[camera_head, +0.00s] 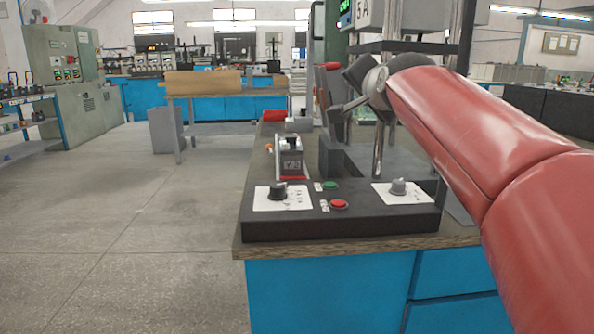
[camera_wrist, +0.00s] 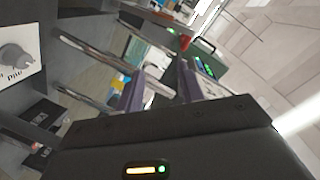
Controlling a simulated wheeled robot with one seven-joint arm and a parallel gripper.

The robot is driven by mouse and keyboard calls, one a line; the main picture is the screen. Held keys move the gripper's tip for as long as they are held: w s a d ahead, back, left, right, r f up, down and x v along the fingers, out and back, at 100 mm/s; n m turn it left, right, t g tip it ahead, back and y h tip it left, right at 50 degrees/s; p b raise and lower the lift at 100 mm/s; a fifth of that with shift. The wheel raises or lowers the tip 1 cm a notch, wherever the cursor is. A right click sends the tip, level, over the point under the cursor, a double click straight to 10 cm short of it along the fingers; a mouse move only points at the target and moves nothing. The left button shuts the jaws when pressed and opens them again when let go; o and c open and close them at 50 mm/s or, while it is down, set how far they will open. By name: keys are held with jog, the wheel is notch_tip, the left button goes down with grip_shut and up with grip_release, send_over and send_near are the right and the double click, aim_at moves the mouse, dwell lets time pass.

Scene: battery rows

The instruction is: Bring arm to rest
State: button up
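My red arm (camera_head: 450,125) reaches from the right edge of the head view over the blue bench (camera_head: 325,290). Its grey end is beside the upright metal posts of a bench machine (camera_head: 345,218). My gripper (camera_wrist: 160,80) shows in the wrist view as two purplish-grey fingers standing apart above a dark body. I see nothing held between them. In the head view the fingers cannot be made out clearly against the machine.
The machine's base carries a black knob (camera_head: 278,191), a grey knob (camera_head: 398,187), a green button (camera_head: 330,185) and a red button (camera_head: 339,203). Metal rods (camera_wrist: 115,72) pass close to the fingers. Open floor (camera_head: 130,240) lies left of the bench.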

jog(key=s+d+f+n+g+h+p, duration=0.1)
jog(key=s+f+n+g, duration=0.7)
jog(key=s+f, duration=2.4)
notch_tip(320, 180, down, 3)
jog(key=d+g+p, duration=0.1)
jog(key=d+g, duration=0.1)
jog(key=shift+s+r+n+g, duration=0.2)
jog(key=shift+s+n+g, duration=0.1)
jog(key=shift+s+g, duration=0.1)
